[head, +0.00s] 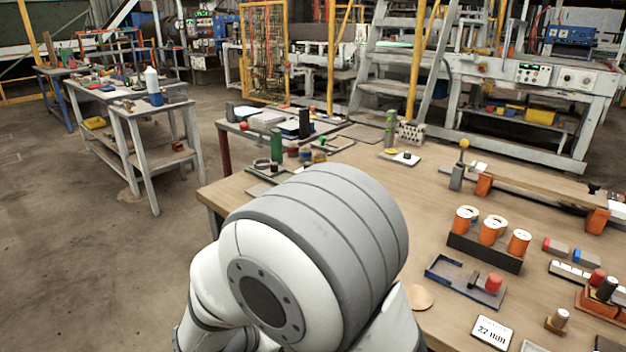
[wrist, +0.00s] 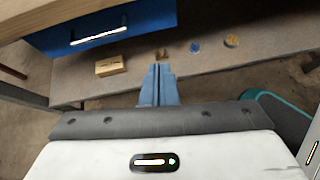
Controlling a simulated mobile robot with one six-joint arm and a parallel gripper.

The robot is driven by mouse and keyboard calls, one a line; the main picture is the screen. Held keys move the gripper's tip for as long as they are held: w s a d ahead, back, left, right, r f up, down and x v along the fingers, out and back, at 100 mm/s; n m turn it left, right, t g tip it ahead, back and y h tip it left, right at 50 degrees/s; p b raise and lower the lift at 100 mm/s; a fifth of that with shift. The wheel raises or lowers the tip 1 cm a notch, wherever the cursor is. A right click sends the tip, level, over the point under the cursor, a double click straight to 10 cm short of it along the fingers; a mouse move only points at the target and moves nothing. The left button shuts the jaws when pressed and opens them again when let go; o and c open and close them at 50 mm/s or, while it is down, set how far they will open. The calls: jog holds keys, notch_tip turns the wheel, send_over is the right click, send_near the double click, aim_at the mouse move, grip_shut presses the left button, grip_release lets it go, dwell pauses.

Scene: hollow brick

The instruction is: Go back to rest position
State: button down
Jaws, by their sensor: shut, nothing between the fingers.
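My gripper (wrist: 158,84) shows in the wrist view with its two blue fingers together and nothing between them. It points over a grey-brown lower surface (wrist: 205,75), apart from the objects there. In the head view my white and grey arm fills the lower middle and the gripper itself is hidden. The wooden workbench (head: 440,185) lies behind and to the right of the arm. The arm covers part of the bench's near left side.
On the bench stand orange cylinders in a dark holder (head: 484,256), a blue tray (head: 466,284) and a "22 mm" card (head: 492,332). The wrist view shows a blue drawer (wrist: 100,35) and a small wooden block (wrist: 109,66). Open floor (head: 90,260) lies at left.

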jog(key=s+d+r+m+g+y+p, duration=0.2)
jog(key=s+d+r+m+y+p, duration=0.2)
jog(key=d+r+m, duration=0.6)
jog(key=s+d+r+m+g+y+p, duration=0.3)
jog(key=s+d+r+m+p, duration=0.4)
jog(key=r+m, duration=0.7)
jog(key=d+m+y+p, duration=0.1)
jog(key=d+p, duration=0.1)
jog(key=d, duration=0.1)
jog(key=shift+d+m, duration=0.25)
jog(key=shift+m, duration=0.15)
jog(key=shift+s+r, duration=0.1)
